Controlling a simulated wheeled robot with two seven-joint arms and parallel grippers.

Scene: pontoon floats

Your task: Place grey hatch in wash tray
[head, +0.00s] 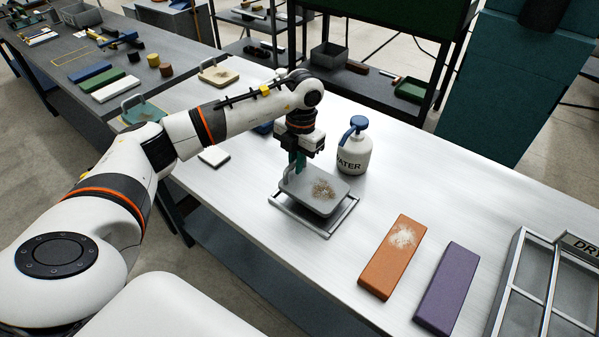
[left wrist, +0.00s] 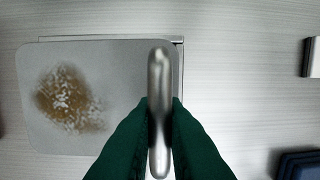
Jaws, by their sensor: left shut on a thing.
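The grey hatch (head: 336,187) is a rounded flat plate with a brown and white dirt patch. It lies level over a low metal frame (head: 322,232) on the long table; I cannot tell if it touches the frame. My left gripper (head: 297,167) is over the hatch's left part. In the left wrist view, the green fingers (left wrist: 160,130) are shut on the hatch's upright metal handle (left wrist: 160,75), with the hatch plate (left wrist: 110,130) below. I cannot make out which container is the wash tray. My right gripper is not in view.
A white water bottle (head: 353,155) with a blue top stands just behind the hatch. An orange block (head: 388,265) with a pale patch and a purple block (head: 446,288) lie to the right, beside a metal rack (head: 510,270) marked DRY. A tan hatch (head: 218,76) lies farther back.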

